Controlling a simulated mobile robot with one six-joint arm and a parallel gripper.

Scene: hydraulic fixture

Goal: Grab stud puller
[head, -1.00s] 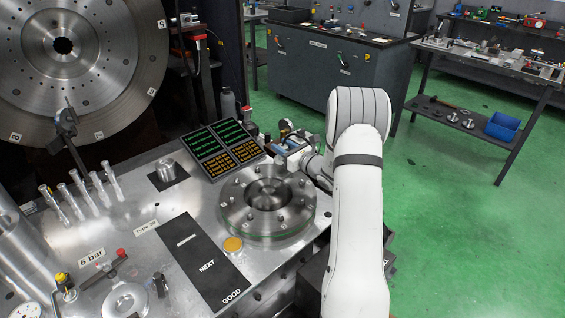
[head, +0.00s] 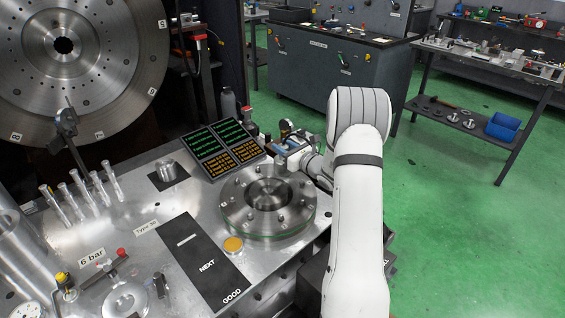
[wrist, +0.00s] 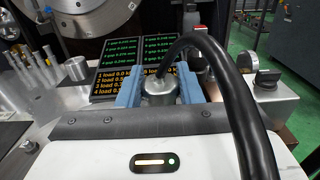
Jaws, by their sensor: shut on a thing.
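The stud puller (wrist: 161,90) is a short metal cylinder with a black hose leaving its top, seen in the wrist view. My gripper (wrist: 160,78) has one blue jaw on each side of it and is shut on it. The puller stands roughly upright between the jaws; its lower end is hidden by my gripper body. In the head view my gripper (head: 288,152) is just behind the round flange with studs (head: 237,213), at the bench's right edge. The puller is too small there to make out clearly.
The black hose (wrist: 255,135) arcs across the right of the wrist view. A display panel (head: 222,148) stands left of my gripper. Several clear tubes (head: 75,200) stand at the bench's left. A large steel disc (head: 110,60) rises behind. Green floor is open at the right.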

